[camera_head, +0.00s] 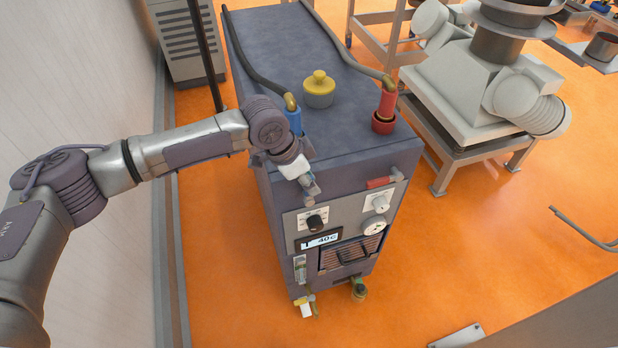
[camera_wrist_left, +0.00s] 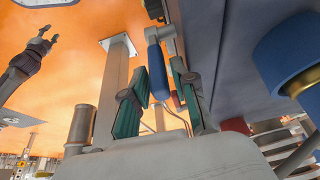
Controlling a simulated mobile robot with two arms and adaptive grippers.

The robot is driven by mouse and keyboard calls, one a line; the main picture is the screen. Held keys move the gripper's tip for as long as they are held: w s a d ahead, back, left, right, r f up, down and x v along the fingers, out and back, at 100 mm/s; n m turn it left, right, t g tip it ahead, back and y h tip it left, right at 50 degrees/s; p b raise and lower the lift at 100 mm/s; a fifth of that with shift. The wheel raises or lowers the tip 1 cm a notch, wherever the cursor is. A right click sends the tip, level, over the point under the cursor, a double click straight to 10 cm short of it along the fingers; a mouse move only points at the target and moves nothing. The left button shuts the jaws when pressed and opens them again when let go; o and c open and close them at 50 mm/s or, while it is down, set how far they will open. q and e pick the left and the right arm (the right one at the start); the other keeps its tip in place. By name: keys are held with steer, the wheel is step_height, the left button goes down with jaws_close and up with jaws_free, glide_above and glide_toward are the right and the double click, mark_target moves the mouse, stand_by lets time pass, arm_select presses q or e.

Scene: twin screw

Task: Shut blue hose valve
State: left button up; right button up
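The blue valve handle (camera_wrist_left: 157,72) shows in the left wrist view, between the two fingertips of my left gripper (camera_wrist_left: 159,80). The fingers stand apart with gaps beside the handle; I see no clear contact. In the head view my left gripper (camera_head: 311,188) is at the machine's upper front left edge and hides the handle. The blue hose connector (camera_head: 294,121) stands on the machine top behind it, and its blue ring shows large in the wrist view (camera_wrist_left: 290,55). My right gripper (camera_wrist_left: 45,38) appears far off in the left wrist view, its tips apart.
The grey machine (camera_head: 280,50) also has a red hose connector (camera_head: 386,103), a yellow cap (camera_head: 319,90) and a red valve handle (camera_head: 380,182). A white wall (camera_head: 80,80) is at the left.

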arm_select(q)
steer(key=shift+f, duration=0.1)
jaws_close()
steer(key=shift+d, duration=0.1)
arm_select(e)
steer(key=shift+r, duration=0.2)
arm_select(q)
steer(key=shift+w+d+y+p, duration=0.1)
steer(key=shift+d+y+p, duration=0.35)
steer(key=shift+y+p, duration=0.4)
steer(key=shift+w+d+f+g+y+b, duration=0.15)
steer(key=shift+d+f+g+y, duration=0.25)
steer(key=shift+y, duration=0.45)
steer(key=shift+w+d+f+g+y+b, duration=0.1)
steer(key=shift+w+d+g+y+b, duration=0.2)
steer(key=shift+d+y, duration=0.45)
steer(key=shift+w+d+f+g+y, duration=0.1)
steer(key=shift+d+f+g+y, duration=0.25)
steer(key=shift+y, duration=0.6)
arm_select(e)
steer(key=shift+r, duration=0.25)
arm_select(q)
steer(key=shift+r, duration=0.15)
arm_select(e)
steer(key=shift+c, duration=0.2)
